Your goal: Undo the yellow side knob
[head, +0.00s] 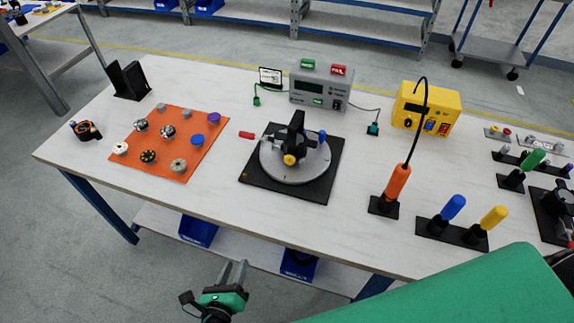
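The yellow side knob (290,160) sits on the near side of a round grey fixture (312,172). A black upright bracket (296,130) stands on the fixture, and a blue knob (322,135) shows at its right. The fixture rests on a black square mat (262,184) in the middle of the table. My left gripper (235,264) is low in front of the table's near edge, well apart from the knob. Its two grey fingers point up in the picture with a gap between them, and nothing is held. My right gripper is out of view.
An orange mat (157,170) with several small parts lies left of the fixture. A grey tester (318,92) and a yellow box (427,108) stand behind. An orange-handled screwdriver (397,180) and blue (453,208) and yellow (493,217) handled tools stand right. My green arm covers the lower right.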

